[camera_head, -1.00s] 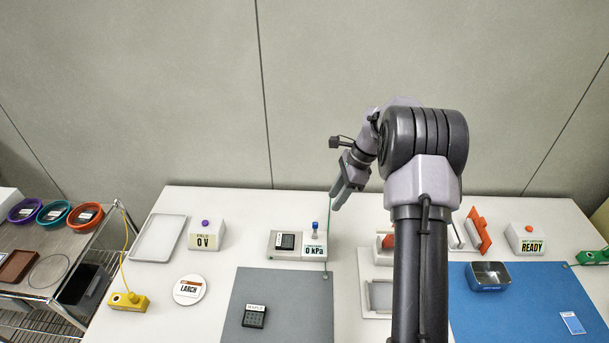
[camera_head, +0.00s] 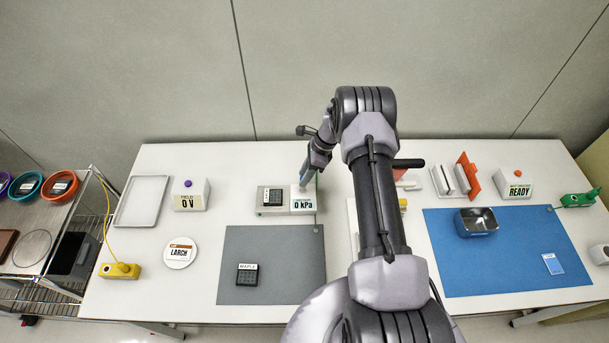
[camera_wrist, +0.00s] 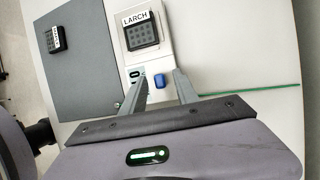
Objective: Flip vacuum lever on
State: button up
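The vacuum station (camera_head: 291,212) stands at the back of the white table, with a dark square chip (camera_head: 272,196) on its left part and a "0 kPa" display (camera_head: 303,204) on its right part. The blue vacuum lever (camera_wrist: 159,80) shows in the wrist view, just below the chip labelled LARCH (camera_wrist: 143,35). My gripper (camera_wrist: 160,74) is open, with one finger on each side of the lever. I cannot tell whether they touch it. In the head view my gripper (camera_head: 304,184) is above the display and hides the lever.
A grey mat (camera_head: 240,295) with a MAPLE chip (camera_head: 247,274) lies in front. A "0 V" box (camera_head: 190,195) and an empty tray (camera_head: 142,202) are to the left. A blue mat (camera_head: 510,275) and a READY box (camera_head: 514,186) are to the right.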

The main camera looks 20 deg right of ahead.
jog(key=shift+a, duration=0.1)
grip_shut()
jog(key=shift+s+a+r+t+h, duration=0.1)
jog(key=shift+s+a+t+h, duration=0.1)
jog(key=shift+s+t+h, duration=0.3)
jog(key=shift+s+a+f+n+t+b, duration=0.15)
jog(key=shift+f+n+t+b, duration=0.2)
jog(key=shift+t+b, duration=0.55)
jog(key=shift+s+r+b, duration=0.2)
jog(key=shift+s+b, duration=0.05)
jog(key=shift+b, duration=0.15)
grip_release()
